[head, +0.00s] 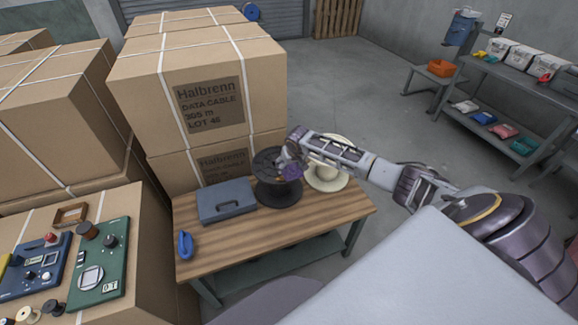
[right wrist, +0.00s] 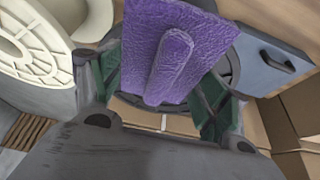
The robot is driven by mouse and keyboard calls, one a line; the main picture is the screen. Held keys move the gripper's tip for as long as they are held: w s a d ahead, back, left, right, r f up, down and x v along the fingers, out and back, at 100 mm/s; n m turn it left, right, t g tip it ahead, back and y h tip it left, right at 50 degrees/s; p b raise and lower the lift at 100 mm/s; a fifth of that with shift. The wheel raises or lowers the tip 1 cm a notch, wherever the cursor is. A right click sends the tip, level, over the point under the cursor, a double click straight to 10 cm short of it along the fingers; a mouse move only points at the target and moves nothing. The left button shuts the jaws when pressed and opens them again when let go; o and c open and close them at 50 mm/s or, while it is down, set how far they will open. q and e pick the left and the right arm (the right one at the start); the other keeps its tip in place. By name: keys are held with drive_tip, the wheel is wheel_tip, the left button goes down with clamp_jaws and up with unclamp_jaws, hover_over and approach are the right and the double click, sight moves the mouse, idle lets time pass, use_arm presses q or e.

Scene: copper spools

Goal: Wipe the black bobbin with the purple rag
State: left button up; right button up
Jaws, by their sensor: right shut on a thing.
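The black bobbin (head: 268,188) stands on the wooden workbench (head: 225,237). My right gripper (head: 290,164) reaches in from the right and is over the bobbin's top. It is shut on the purple rag (head: 293,172), which shows as a small purple patch at the bobbin. In the right wrist view the rag (right wrist: 190,35) spreads between the dark green fingers (right wrist: 160,95), with a raised fold held in the middle. The rag hides most of the bobbin there; only parts of its dark rim show. I cannot tell whether the rag touches the bobbin. My left gripper is not in view.
A cream spool (head: 325,180) stands close to the right of the bobbin. A blue-grey toolbox (head: 226,201) is close on its left, and a blue object (head: 185,245) lies at the bench's left. Tall cartons (head: 205,125) stand behind the bench. The bench's front is clear.

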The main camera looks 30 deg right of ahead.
drive_tip(key=shift+d+r+p, duration=0.1)
drive_tip(key=shift+r+p, duration=0.45)
drive_tip(key=shift+r, duration=0.25)
drive_tip(key=shift+r+p, duration=1.4)
drive_tip(key=shift+r, duration=0.2)
drive_tip(key=shift+f, duration=0.1)
